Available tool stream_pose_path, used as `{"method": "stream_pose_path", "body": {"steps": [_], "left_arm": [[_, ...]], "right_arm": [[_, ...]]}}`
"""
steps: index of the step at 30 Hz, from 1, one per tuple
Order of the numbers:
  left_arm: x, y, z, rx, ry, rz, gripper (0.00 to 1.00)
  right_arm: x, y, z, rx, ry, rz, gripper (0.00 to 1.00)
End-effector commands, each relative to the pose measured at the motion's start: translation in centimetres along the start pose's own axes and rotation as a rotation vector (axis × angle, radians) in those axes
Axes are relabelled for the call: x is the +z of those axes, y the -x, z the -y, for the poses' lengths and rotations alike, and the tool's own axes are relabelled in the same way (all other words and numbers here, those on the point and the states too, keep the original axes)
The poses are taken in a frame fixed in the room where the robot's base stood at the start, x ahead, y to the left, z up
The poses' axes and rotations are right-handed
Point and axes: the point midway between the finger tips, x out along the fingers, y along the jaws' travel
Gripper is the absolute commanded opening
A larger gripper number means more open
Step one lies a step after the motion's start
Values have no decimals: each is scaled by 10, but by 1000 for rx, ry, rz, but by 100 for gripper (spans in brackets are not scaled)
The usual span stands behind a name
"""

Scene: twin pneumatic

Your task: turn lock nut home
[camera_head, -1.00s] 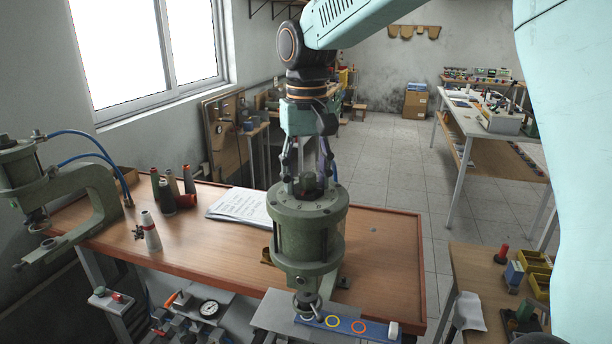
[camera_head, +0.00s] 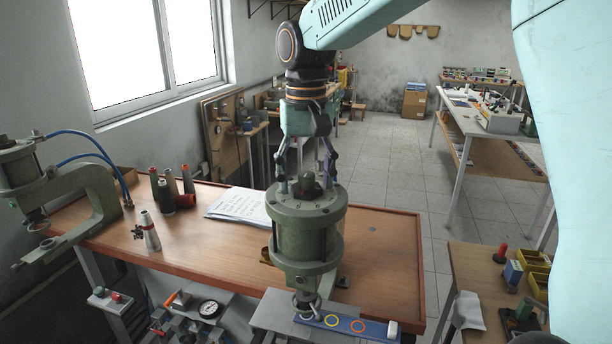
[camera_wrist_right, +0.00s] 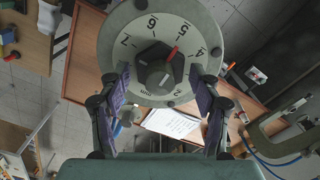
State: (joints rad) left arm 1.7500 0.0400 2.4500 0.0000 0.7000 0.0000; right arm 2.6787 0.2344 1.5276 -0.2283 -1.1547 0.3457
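The lock nut (camera_head: 307,188) is a dark hexagonal piece on top of the green cylinder (camera_head: 307,240). In the wrist view the nut (camera_wrist_right: 150,54) sits at the centre of a pale numbered dial (camera_wrist_right: 128,57), with a round grey knob (camera_wrist_right: 159,75) on it and a red mark pointing between 4 and 5. My right gripper (camera_head: 306,180) points straight down over the cylinder. It is open, with one finger on each side of the nut and clear gaps between. In the wrist view its purple-padded fingers (camera_wrist_right: 158,78) stand apart near the dial's rim. My left gripper is not in view.
The cylinder stands at the front of a wooden bench (camera_head: 385,260). A second green press (camera_head: 90,195) with blue hoses is at the left. The bench right of the cylinder is mostly clear.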

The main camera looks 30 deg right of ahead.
Motion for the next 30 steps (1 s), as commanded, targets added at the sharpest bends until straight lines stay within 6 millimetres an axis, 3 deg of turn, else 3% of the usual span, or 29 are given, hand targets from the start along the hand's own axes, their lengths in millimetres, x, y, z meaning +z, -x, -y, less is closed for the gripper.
{"method": "stream_pose_path", "body": {"steps": [14, 30], "left_arm": [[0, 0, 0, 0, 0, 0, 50], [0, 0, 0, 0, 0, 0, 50]], "right_arm": [[-2, 10, 0, 0, 1, -7, 72], [-1, 107, 0, -1, 1, -6, 72]]}}
